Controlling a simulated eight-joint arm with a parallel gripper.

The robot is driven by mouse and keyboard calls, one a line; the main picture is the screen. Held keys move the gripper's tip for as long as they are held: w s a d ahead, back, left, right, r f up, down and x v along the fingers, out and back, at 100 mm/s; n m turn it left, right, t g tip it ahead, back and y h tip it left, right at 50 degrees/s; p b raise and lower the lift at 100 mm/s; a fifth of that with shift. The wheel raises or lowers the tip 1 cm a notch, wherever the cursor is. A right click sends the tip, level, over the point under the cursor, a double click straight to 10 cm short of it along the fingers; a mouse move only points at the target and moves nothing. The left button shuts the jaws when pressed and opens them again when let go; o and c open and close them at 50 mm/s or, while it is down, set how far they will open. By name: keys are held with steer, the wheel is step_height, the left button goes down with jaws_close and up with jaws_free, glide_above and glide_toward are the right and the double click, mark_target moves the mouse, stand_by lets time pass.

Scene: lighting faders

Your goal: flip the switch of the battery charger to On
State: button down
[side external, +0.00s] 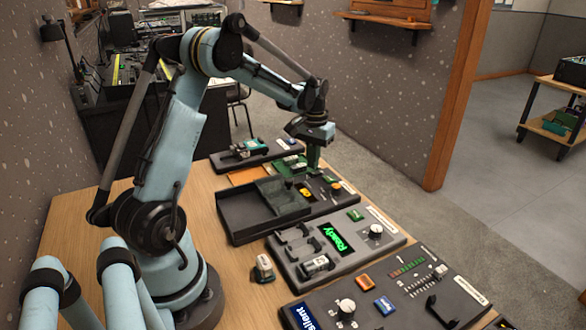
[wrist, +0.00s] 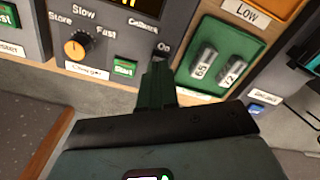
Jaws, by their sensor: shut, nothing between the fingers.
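The battery charger is a dark grey panel (wrist: 110,25) in the wrist view, with a "Charger" label at its lower edge. It bears a lit orange display, a knob with an orange centre (wrist: 77,46) and a green Start button (wrist: 124,67). A small dark switch (wrist: 161,48) sits near the panel's right end, close to the "On" label; the fingers partly cover this spot, so its position is unclear. My gripper (wrist: 158,68) is shut and empty, its tips at or just by the switch; contact cannot be told. In the side view my gripper (side external: 313,168) points down over the charger's far end.
A green tray (wrist: 205,30) with battery cells lies right of the charger, with a "Low" label above it. In the side view, a dark open tray (side external: 240,215) and a "Ready" panel (side external: 375,255) stand nearer.

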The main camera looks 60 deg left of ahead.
steer(key=shift+f, duration=0.9)
stand_by(0.8)
steer(key=shift+r, duration=3.5)
steer(key=s+d+r+m+t, duration=0.1)
steer(key=s+d+r+t, duration=0.15)
steer(key=d, duration=0.35)
steer(key=s+d+r+m+t, duration=0.1)
steer(key=d+r+m, duration=0.1)
steer(key=d+r, duration=0.35)
steer(key=s+d+f+m+t, duration=0.3)
steer(key=s+d, duration=0.5)
steer(key=d, duration=0.3)
steer(key=shift+d+f+t, duration=0.35)
steer(key=shift+d+f, duration=0.05)
steer(key=shift+f, duration=0.1)
steer(key=shift+s, duration=0.1)
